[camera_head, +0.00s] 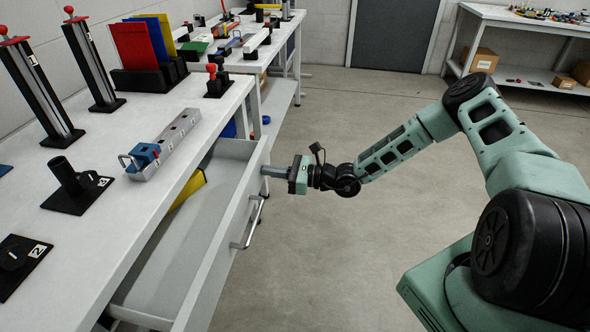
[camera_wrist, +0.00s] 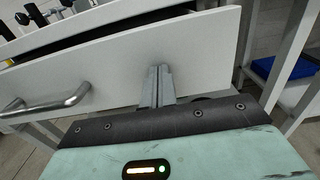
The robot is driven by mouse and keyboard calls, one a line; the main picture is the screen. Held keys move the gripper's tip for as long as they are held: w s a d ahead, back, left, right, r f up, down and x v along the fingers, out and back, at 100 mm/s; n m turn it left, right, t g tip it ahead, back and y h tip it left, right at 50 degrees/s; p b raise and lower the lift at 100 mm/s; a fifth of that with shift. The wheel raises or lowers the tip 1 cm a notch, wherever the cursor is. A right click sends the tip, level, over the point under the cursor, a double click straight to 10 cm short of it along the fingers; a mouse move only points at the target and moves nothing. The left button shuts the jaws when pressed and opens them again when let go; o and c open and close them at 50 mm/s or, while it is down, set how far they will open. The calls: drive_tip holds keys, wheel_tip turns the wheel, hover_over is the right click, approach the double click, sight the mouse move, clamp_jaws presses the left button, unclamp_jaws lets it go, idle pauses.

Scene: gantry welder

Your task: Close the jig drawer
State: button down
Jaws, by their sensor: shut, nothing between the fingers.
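The jig drawer (camera_head: 212,253) is a white drawer pulled out from under the white workbench, with its inside visible from above. A yellow object (camera_head: 188,188) lies inside it near the far end. A metal bar handle (camera_head: 250,222) is fixed on the drawer front; it also shows at the left in the wrist view (camera_wrist: 45,103). My gripper (camera_head: 268,171) is shut and empty. Its fingertips are at the far end of the drawer front, beside the handle and off it. In the wrist view the fingers (camera_wrist: 158,85) point at the white front panel and seem to touch it or nearly so.
The workbench top (camera_head: 110,215) holds a numbered black holder (camera_head: 75,190), a metal rail with a blue clamp (camera_head: 165,145) and red-topped posts (camera_head: 90,60). A second bench with a lower shelf (camera_head: 278,100) stands beyond. The floor (camera_head: 330,250) right of the drawer is clear.

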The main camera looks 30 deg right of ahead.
sight(217, 174)
drive_tip(key=x, duration=1.6)
drive_tip(key=shift+f+p, duration=0.1)
drive_tip(key=shift+p, duration=0.2)
drive_tip(key=shift+w+a, duration=0.15)
drive_tip(key=shift+a, duration=0.15)
drive_tip(key=shift+w+r, duration=0.1)
drive_tip(key=shift+r, duration=0.15)
